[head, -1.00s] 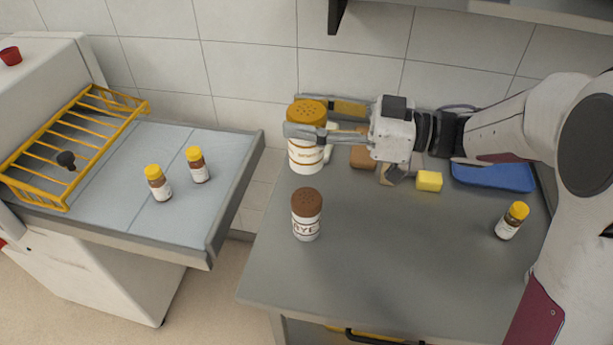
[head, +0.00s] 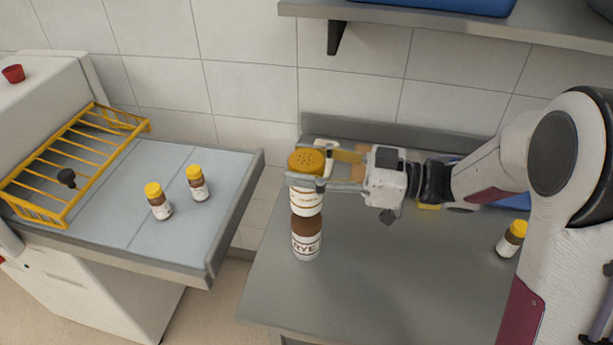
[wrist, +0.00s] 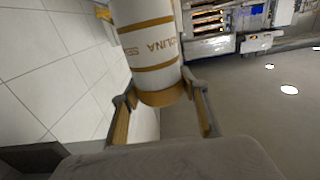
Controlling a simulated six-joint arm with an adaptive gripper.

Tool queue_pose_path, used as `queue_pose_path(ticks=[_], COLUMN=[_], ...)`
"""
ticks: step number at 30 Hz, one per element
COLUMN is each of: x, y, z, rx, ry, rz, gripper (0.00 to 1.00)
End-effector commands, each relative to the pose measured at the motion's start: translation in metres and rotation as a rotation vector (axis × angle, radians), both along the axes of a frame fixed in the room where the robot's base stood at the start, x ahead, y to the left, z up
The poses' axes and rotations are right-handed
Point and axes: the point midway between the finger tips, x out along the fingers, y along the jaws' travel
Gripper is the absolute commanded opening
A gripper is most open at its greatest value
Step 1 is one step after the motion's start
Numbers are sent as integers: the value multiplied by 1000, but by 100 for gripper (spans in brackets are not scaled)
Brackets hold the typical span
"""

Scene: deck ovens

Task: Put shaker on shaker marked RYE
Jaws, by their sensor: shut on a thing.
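A white shaker with an orange perforated cap (head: 306,200) is upright in my gripper (head: 306,163). The fingers are shut on it at its cap. In the wrist view the held shaker (wrist: 148,50) shows orange bands and upside-down letters, partly readable as "OLINA". The shaker marked RYE (head: 306,242), with a brown cap, stands upright on the grey counter. The held shaker is in line above it, and its base hides the top of the brown cap. I cannot tell whether the two touch.
Small yellow-capped bottles stand on the oven's loading surface (head: 232,178) at left and one bottle (head: 511,238) at the counter's right. A yellow rack (head: 45,212) is far left. A wall shelf (head: 440,22) hangs above. The front of the counter (head: 390,290) is clear.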

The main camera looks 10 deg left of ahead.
Motion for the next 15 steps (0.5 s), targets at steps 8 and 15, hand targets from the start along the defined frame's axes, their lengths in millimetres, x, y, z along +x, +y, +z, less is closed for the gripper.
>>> queue_pose_path(ticks=[8,15], x=[0,0], y=[0,0], z=[-27,-32], rx=[1,1], ry=[4,0], rz=[0,0], gripper=[13,13])
